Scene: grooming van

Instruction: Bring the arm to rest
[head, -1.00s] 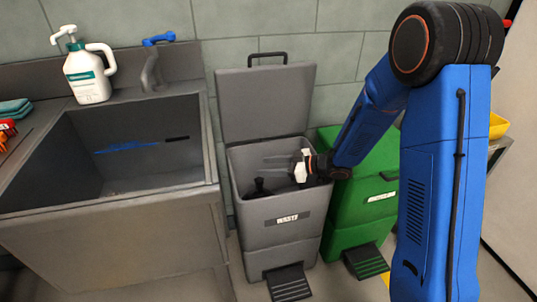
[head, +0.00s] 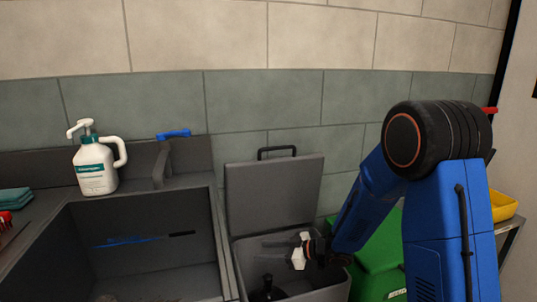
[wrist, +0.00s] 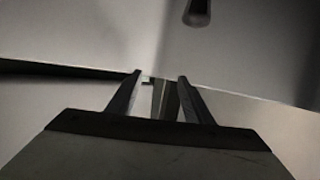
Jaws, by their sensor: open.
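My blue arm (head: 428,240) reaches down to the left from its dark elbow joint. My gripper (head: 270,241) points left at the mouth of the open grey waste bin (head: 330,290), in front of its raised lid (head: 272,195). A black object (head: 266,290) is inside the bin, below the gripper.
A green bin (head: 378,270) stands right of the grey one, partly behind my arm. A grey sink (head: 150,265) is at left, with a white pump bottle (head: 95,168) and a blue-handled tap (head: 173,134) on its ledge. A yellow bowl (head: 503,206) is at far right.

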